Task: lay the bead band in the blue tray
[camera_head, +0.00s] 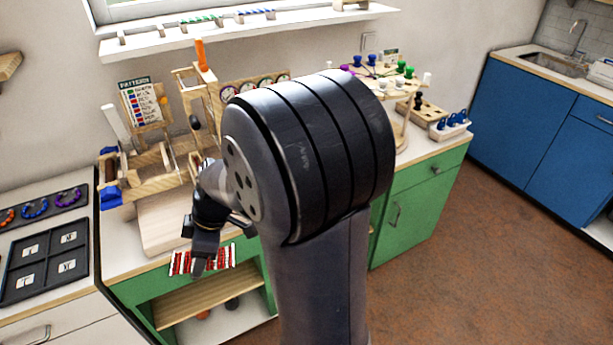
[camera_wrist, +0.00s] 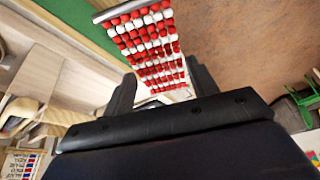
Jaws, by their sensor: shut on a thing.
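The bead band, a flat strip of red and white beads in rows, shows in the head view (camera_head: 222,257) at the counter's front edge and in the wrist view (camera_wrist: 150,42). My gripper (camera_head: 202,262) is shut on the band. In the wrist view my gripper's fingers (camera_wrist: 162,86) stand on both sides of the band's near end, and the band extends away from them. Blue pieces (camera_head: 111,196) show at the left end of the green counter, partly behind wooden parts. I cannot tell whether they belong to the blue tray. My arm hides the counter's middle.
A wooden frame (camera_head: 160,185) and a pattern card (camera_head: 143,104) stand at the counter's left. A wooden stand with coloured pegs (camera_head: 385,75) is at the right. Dark boards (camera_head: 45,265) lie on the left counter. Open floor lies right of the green cabinet.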

